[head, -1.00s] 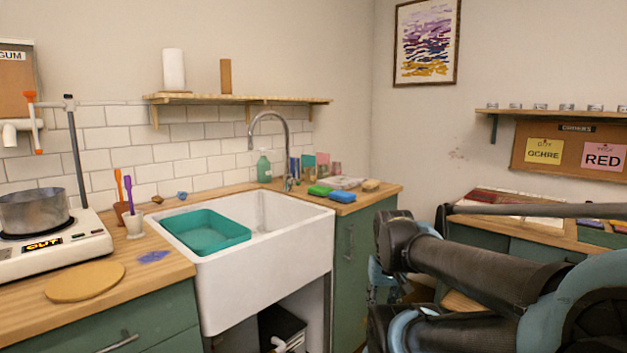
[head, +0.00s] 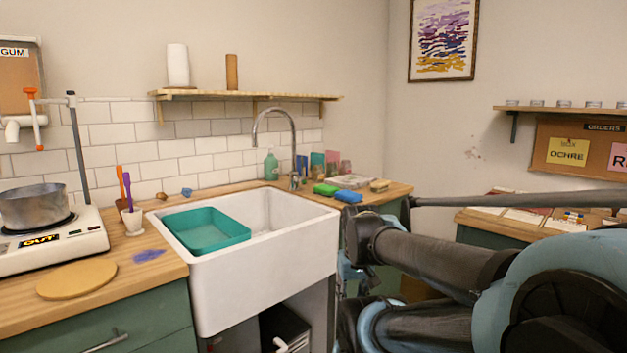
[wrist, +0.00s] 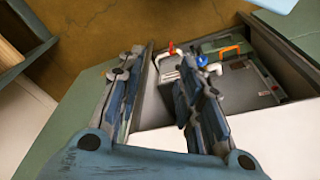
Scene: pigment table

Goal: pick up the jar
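Small jars (head: 345,168) stand at the back of the counter right of the sink, beside upright coloured cards; they look tiny and partly overlapped. More small lidded containers (head: 564,104) line the wall shelf at the right. I cannot tell which one is the task's jar. My gripper (wrist: 160,75) is open and empty in the wrist view, its two fingers apart. It is in front of the sink cabinet, away from any jar. In the head view my arm covers the lower right, and the gripper's fingers cannot be made out clearly.
The white sink (head: 300,255) holds a teal tray (head: 206,231) at its left. Green and blue blocks (head: 348,196) lie on the right counter. A hot plate (head: 50,242) with a pot stands left. The wrist view shows the open under-sink space with pipes (wrist: 215,69).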

